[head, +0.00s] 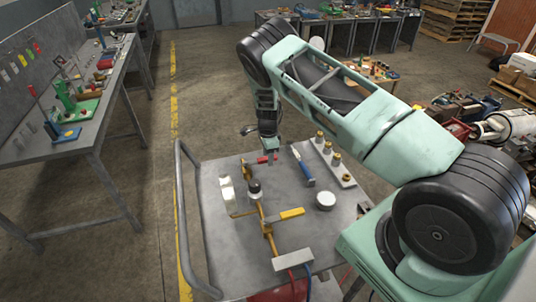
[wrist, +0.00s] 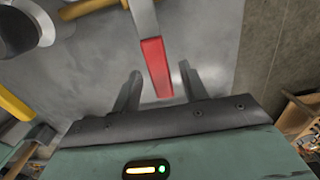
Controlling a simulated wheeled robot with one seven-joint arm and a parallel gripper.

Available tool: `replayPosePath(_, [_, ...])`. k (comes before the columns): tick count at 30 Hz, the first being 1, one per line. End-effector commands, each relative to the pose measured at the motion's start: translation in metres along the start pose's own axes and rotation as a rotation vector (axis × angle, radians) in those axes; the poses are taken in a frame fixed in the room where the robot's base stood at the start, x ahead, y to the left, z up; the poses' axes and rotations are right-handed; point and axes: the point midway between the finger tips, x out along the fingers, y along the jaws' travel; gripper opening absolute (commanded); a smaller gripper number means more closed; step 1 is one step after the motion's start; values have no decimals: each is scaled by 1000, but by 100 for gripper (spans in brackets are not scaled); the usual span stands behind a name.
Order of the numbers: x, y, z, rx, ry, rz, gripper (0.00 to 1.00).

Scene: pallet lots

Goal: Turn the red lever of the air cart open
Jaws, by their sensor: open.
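The air cart (head: 225,262) is a grey-topped cart with brass piping on it. The red lever (head: 262,160) is near the far end of the piping, partly hidden by my gripper. In the wrist view the red lever (wrist: 154,58) is a red grip on a grey metal arm, pointing toward my palm. My gripper (wrist: 158,72) is open, with one finger on each side of the red grip and visible gaps on both sides. In the head view my gripper (head: 270,157) is low over the cart's far part.
A yellow lever (head: 292,213) sticks out right of the piping. A white disc (head: 227,195) is at its left. A blue-handled tool (head: 303,168), a white round cap (head: 325,201) and a strip with brass fittings (head: 346,181) lie to the right. A rail (head: 183,220) edges the left.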

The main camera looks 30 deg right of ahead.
Motion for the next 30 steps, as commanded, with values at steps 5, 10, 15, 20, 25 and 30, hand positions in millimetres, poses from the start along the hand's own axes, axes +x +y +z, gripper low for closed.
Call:
replayPosePath(5, [0,0,0,0,0,0,27])
replayPosePath(10, [0,0,0,0,0,0,0])
replayPosePath(15, [0,-1,0,-9,0,0,0])
replayPosePath(20, [2,-5,1,-51,-2,-1,0])
replayPosePath(25, [5,-14,2,-148,-2,-3,0])
replayPosePath(30, [6,-27,4,-291,-2,-4,0])
